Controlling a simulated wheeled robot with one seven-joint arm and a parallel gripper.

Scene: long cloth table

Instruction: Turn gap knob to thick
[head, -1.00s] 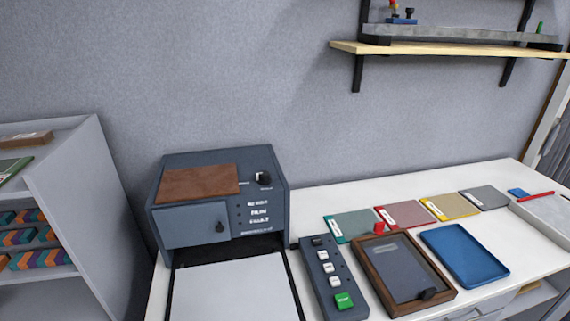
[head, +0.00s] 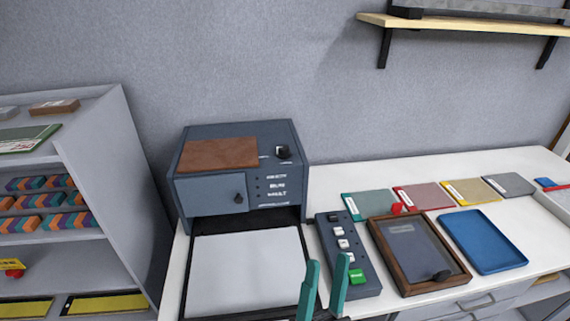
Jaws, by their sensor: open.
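The dark blue-grey machine (head: 205,195) stands at the back of the white table against the wall. A small black knob (head: 283,152) with a light mark sits on its sloped upper panel, right of a brown plate (head: 218,155); I take it for the gap knob, but its lettering is too small to read. A second dark knob (head: 239,198) is on the front door. My gripper (head: 328,263) shows two teal fingers at the bottom of the head view, apart and empty. It is in front of the machine, well below the upper knob in the picture.
A button box (head: 346,275) with a green button lies right of the machine's white bed (head: 245,270). A wood-framed tray (head: 462,273), a blue tray (head: 482,240) and several coloured cards (head: 418,198) lie further right. A grey shelf unit (head: 115,180) stands left.

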